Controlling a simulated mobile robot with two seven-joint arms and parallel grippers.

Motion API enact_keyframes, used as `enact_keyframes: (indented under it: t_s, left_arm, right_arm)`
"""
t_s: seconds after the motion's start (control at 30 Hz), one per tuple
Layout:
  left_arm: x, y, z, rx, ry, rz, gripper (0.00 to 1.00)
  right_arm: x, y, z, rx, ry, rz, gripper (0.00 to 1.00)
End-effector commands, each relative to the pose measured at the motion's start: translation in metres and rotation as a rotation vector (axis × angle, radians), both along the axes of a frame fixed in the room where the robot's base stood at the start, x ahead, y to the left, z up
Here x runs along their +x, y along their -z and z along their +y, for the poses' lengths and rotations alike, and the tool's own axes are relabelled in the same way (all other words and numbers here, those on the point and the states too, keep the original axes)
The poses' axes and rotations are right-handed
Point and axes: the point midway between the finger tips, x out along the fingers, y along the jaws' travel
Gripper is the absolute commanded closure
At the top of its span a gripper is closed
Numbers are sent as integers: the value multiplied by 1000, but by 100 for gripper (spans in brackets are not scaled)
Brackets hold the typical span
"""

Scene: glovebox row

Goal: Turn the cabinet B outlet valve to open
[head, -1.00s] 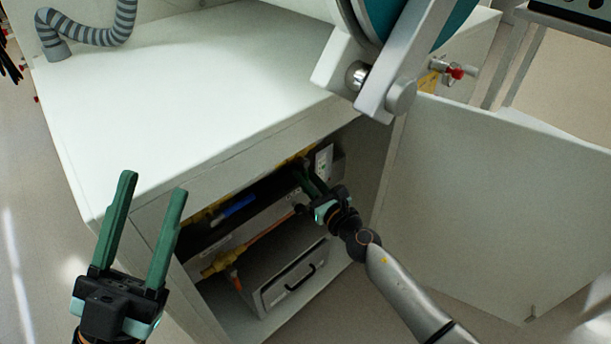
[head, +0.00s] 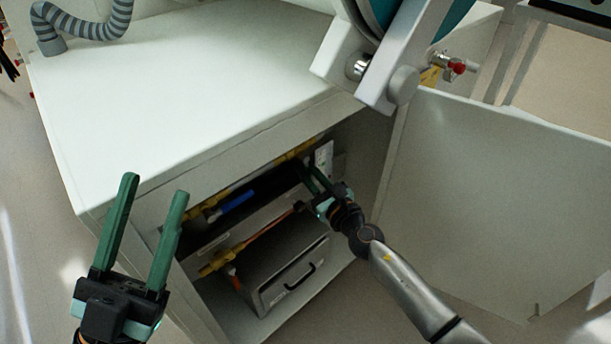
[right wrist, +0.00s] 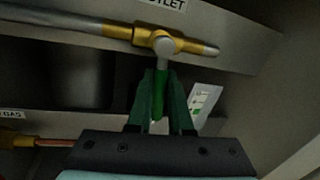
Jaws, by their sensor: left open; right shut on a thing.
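The outlet valve (right wrist: 164,44) is in the upper part of the right wrist view, a round grey hub on a yellow pipe fitting, under a label cut off to "TLET". Its handle (right wrist: 163,64) points down in the picture, across the pipe, into my right gripper (right wrist: 160,82). The green fingers are shut on the handle and hide most of it. In the head view my right gripper (head: 312,178) reaches into the open cabinet (head: 245,146), and the valve is hard to make out there. My left gripper (head: 153,187) is open and empty, outside the cabinet's left front.
An open door (head: 480,200) stands to the right of my right arm. Inside the cabinet are a blue cylinder (head: 232,202), a lower yellow-fitted copper pipe (head: 262,232) and a grey drawer box (head: 290,275). A small white card (right wrist: 204,103) is on the wall beside my right gripper.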

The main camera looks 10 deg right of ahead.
Motion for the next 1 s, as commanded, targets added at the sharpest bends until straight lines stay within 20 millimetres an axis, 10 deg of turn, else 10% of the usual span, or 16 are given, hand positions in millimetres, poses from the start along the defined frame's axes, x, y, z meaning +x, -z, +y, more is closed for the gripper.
enact_keyframes:
  t_s: [1.0]
  left_arm:
    - [2, 51, -8, 39, -15, 18, 50]
  right_arm:
    - [11, -7, -15, -384, 0, -277, 100]
